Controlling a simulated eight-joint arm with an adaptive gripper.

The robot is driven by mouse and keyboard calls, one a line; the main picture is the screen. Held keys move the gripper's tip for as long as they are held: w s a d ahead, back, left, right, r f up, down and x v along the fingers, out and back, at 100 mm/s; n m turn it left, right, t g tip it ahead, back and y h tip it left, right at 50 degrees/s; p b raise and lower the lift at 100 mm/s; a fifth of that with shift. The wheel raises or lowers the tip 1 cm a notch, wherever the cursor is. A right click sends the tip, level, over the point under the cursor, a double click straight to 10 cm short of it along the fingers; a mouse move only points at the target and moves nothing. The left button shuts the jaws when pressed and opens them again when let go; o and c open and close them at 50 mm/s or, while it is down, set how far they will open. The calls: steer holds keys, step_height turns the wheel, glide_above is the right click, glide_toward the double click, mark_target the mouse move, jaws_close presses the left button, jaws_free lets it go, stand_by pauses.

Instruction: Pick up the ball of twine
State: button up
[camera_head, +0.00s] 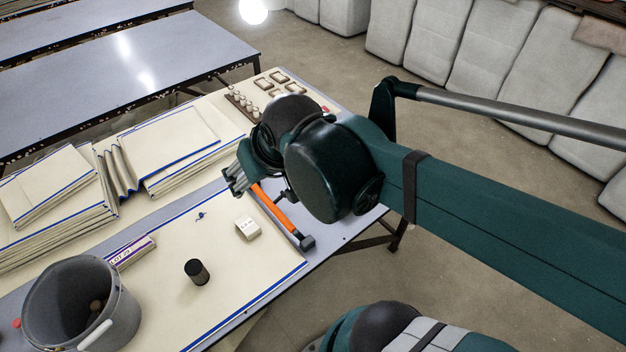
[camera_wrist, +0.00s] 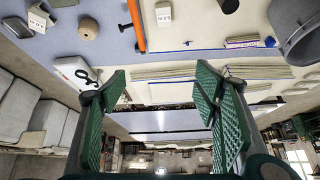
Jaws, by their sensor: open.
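A tan, rounded object with a dark centre, which looks like the ball of twine (camera_wrist: 88,28), lies on the grey table at the upper left of the wrist view. I cannot make it out in the head view, where my arm covers that part of the table. My gripper (camera_wrist: 160,85) is open and empty, its two green padded fingers spread wide, apart from the twine. In the head view my gripper (camera_head: 236,178) is above the table, left of the orange-handled tool.
An orange-handled tool (camera_head: 272,208), a white block (camera_head: 248,229), a black cylinder (camera_head: 197,272) and a purple-labelled box (camera_head: 131,253) lie on the table. A grey bucket (camera_head: 119,292) stands front left. Folded cloth stacks (camera_head: 172,146) lie behind. A white box (camera_wrist: 68,68) shows in the wrist view.

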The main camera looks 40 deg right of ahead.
steer(key=w+d+f+m+g+b, duration=0.4)
steer(key=w+d+f+m, duration=0.5)
steer(key=w+d+f, duration=0.5)
steer(key=w+d+f+m+g+b, duration=0.1)
steer(key=d+f+m, duration=0.1)
steer(key=d+f, duration=0.3)
steer(key=w+d+f+m+g+b, duration=0.1)
steer(key=d+f+m, duration=0.1)
steer(key=d+f, duration=0.3)
steer(key=w+d+f+m+g+b, duration=0.1)
steer(key=d+f+m, duration=0.2)
steer(key=d+f, duration=0.3)
steer(key=shift+w+d+f, duration=0.1)
steer(key=shift+w+f, duration=0.15)
steer(key=shift+f, duration=0.25)
steer(key=shift+d+f, duration=0.3)
steer(key=shift+f, duration=0.2)
steer(key=shift+f+b, duration=0.5)
steer(key=shift+f, duration=0.8)
